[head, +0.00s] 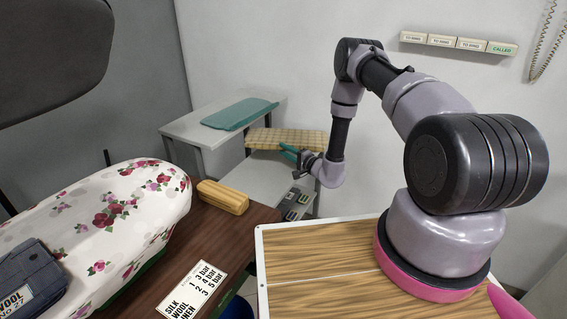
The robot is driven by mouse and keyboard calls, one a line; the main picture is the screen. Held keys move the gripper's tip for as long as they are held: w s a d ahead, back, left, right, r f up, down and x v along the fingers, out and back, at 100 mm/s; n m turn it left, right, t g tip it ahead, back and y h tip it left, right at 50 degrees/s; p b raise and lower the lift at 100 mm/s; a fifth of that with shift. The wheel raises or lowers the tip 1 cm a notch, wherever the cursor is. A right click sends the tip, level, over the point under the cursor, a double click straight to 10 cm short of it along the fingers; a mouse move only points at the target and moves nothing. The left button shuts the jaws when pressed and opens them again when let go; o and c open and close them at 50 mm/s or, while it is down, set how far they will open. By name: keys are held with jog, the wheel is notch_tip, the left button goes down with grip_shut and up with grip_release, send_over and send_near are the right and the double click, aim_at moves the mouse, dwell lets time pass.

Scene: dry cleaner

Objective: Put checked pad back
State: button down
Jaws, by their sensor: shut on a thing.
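The checked pad (284,135) is beige with a fine grid. It extends from the right side of the grey shelf unit (184,127), above a lower grey surface (262,180). My gripper (291,151) has teal fingers and is shut on the pad's near edge at its right part. The pad looks about level. I cannot tell whether its left end touches a shelf.
A teal pad (239,114) lies on the shelf unit's top. Small dark items (297,203) are on the lower surface. A floral padded board (110,215), a tan block (223,196) and a printed card (192,289) are on the left.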

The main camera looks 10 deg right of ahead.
aim_at(285, 174)
jog(key=shift+f, duration=3.75)
jog(key=shift+f, duration=0.5)
jog(key=c, duration=0.6)
grip_release()
jog(key=shift+r, duration=0.7)
jog(key=v, duration=1.2)
